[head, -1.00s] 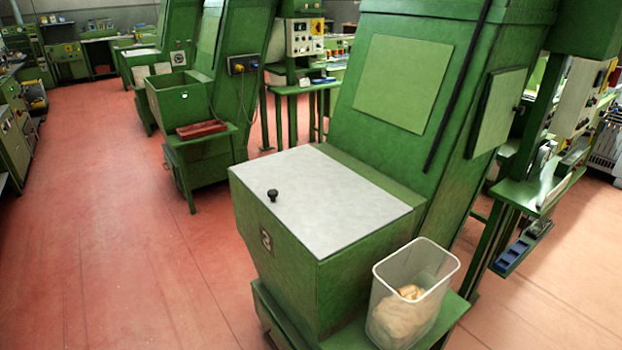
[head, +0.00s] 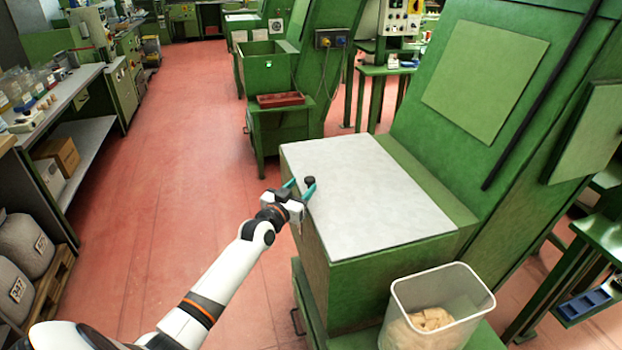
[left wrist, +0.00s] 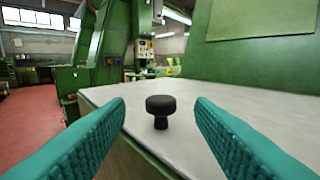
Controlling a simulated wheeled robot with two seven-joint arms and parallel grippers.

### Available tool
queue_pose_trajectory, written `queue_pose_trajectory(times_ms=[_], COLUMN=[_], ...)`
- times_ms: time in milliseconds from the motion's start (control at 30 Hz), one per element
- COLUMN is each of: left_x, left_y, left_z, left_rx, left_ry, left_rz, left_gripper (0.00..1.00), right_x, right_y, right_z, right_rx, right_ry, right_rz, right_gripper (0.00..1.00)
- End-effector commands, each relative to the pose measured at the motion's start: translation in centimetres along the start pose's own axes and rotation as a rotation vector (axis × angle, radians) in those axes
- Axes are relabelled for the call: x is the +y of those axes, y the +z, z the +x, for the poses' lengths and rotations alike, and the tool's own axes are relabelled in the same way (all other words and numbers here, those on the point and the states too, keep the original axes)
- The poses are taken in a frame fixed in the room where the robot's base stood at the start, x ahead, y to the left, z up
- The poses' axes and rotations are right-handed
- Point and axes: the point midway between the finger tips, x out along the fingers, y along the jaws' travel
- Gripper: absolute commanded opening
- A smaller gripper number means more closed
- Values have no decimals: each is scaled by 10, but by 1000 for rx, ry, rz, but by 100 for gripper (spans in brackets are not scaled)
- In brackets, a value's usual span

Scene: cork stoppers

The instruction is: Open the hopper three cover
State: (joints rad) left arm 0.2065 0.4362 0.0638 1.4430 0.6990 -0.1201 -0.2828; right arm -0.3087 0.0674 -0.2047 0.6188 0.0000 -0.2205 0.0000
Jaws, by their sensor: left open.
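The hopper three cover (head: 372,205) is a flat pale grey lid lying shut on top of the green hopper box (head: 390,283). A black knob (head: 310,182) stands up near its left front edge. In the left wrist view the knob (left wrist: 160,110) is upright between the two teal fingers and a little ahead of them. My left gripper (head: 301,187) is open around the knob's near side, and neither finger visibly touches it. The "3" mark on the box front is hidden in the head view now. My right gripper is out of view.
A clear bin (head: 440,312) with cork pieces stands beside the hopper at the front right. The green machine column (head: 490,80) rises behind the cover. A workbench (head: 75,110) and grey sacks (head: 25,265) are at left. The red floor between is clear.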

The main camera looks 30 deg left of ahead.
Motion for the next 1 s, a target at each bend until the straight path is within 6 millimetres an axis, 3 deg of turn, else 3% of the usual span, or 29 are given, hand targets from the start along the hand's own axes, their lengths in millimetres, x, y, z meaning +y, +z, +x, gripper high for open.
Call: queue_pose_trajectory(times_ms=[100, 300, 733, 1000], left_x=[1, 0, 0, 0], left_y=[0, -1, -1, -1], left_z=[23, 46, 54, 54], left_rx=[-1, 0, 1, 1], left_ry=[1, 0, 0, 0], left_rz=[1, 0, 1, 0], left_gripper=[49, 49, 49, 5], right_x=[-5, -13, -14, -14], right_y=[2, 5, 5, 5], right_z=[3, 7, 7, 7], right_rx=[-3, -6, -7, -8], right_ry=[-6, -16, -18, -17], right_rz=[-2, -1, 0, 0], right_gripper=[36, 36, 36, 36])
